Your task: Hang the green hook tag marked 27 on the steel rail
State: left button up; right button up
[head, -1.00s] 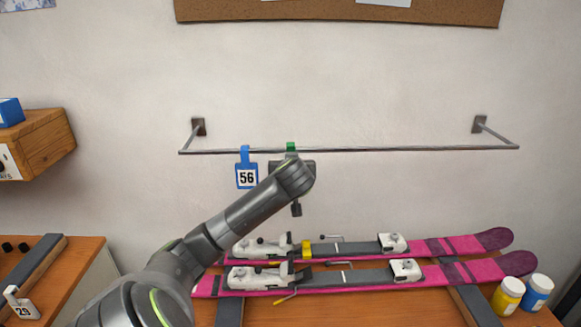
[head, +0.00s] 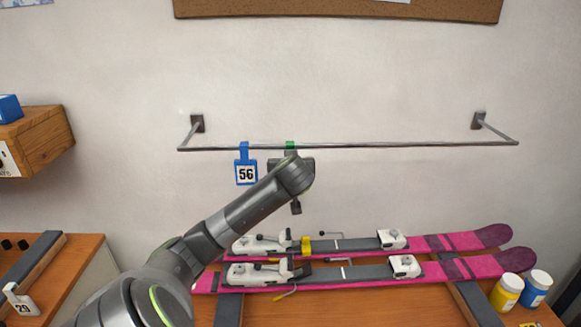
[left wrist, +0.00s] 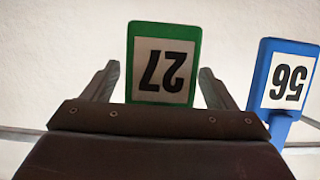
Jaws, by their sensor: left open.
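The green hook tag marked 27 (left wrist: 163,64) shows upside down in the left wrist view, its plate between my left gripper's fingers (left wrist: 160,76). The fingers are apart, with a gap on each side of the plate. In the head view only the tag's green top (head: 291,145) shows, at the steel rail (head: 400,145); my left arm covers the rest. The gripper body hides the hook in the wrist view, so I cannot see how it sits on the rail. My right gripper is not in view.
A blue tag marked 56 (head: 246,172) hangs on the rail just left of the green one, close to my gripper. Pink skis (head: 470,268) lie on the bench below. Yellow (head: 507,292) and blue (head: 537,288) jars stand at the right. The rail's right part is clear.

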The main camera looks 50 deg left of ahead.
pick_arm(q)
jog(key=p+v, duration=0.3)
jog(key=v, duration=1.4)
jog(key=shift+d+r, duration=0.1)
